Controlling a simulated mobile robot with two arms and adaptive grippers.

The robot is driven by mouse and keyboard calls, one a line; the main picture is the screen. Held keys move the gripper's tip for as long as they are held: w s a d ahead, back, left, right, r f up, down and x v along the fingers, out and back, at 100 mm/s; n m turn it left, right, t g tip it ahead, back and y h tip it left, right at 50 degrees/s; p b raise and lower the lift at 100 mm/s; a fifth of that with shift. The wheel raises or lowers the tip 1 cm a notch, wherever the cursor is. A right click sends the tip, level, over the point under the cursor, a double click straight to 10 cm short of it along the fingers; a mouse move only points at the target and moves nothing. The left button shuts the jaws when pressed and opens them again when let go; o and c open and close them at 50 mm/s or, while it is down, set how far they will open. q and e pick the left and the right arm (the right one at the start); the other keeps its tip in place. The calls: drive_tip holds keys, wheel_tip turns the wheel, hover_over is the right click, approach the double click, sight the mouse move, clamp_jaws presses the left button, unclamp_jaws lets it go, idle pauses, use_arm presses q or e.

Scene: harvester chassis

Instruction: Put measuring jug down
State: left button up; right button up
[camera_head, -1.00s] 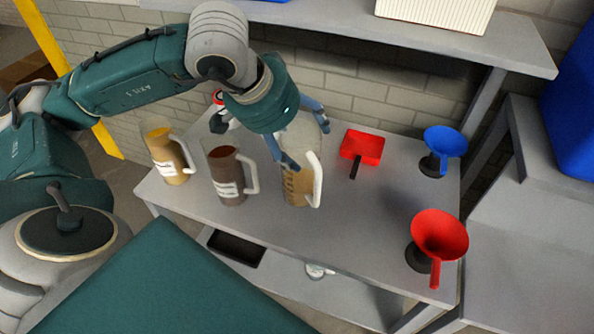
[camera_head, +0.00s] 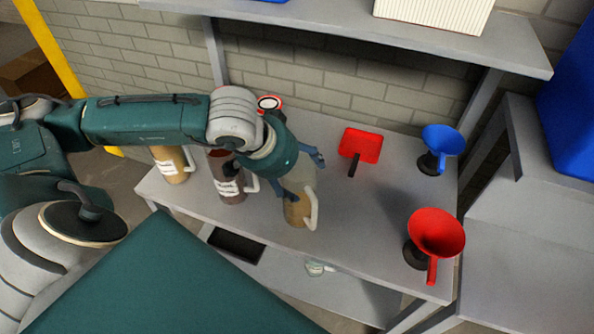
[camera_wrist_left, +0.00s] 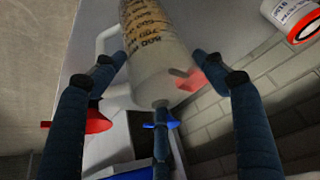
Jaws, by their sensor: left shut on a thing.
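The measuring jug (camera_head: 299,208) is clear with a tan lower part and a white handle on its right side. It is at the middle of the grey workbench (camera_head: 340,235), near upright; I cannot tell whether its base touches the top. My left gripper (camera_head: 303,176) is shut on its upper part from above and partly hides it. In the left wrist view the jug (camera_wrist_left: 155,38) shows dark scale marks, with the blue fingers around its clear end. My right gripper is not in view.
A brown-filled jug (camera_head: 231,187) and a tan-filled jug (camera_head: 172,166) stand to the left. A red scoop (camera_head: 360,144), a blue funnel (camera_head: 442,139) and a red funnel (camera_head: 436,233) are to the right. A shelf (camera_head: 400,40) hangs above. The bench between jug and red funnel is clear.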

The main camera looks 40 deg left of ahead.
use_arm(q)
drive_tip(key=o, duration=1.9)
drive_tip(key=shift+o, duration=0.2)
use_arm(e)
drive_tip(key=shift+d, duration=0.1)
use_arm(q)
drive_tip(key=shift+r, duration=0.1)
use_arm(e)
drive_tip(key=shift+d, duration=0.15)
use_arm(q)
drive_tip(key=shift+s+a+r, duration=0.1)
drive_tip(key=shift+s+r, duration=0.05)
drive_tip(key=shift+r, duration=0.15)
drive_tip(key=b+v, duration=0.1)
drive_tip(key=v, duration=0.4)
drive_tip(key=shift+r, duration=0.1)
drive_tip(key=b+v, duration=0.5)
drive_tip(key=v, duration=0.1)
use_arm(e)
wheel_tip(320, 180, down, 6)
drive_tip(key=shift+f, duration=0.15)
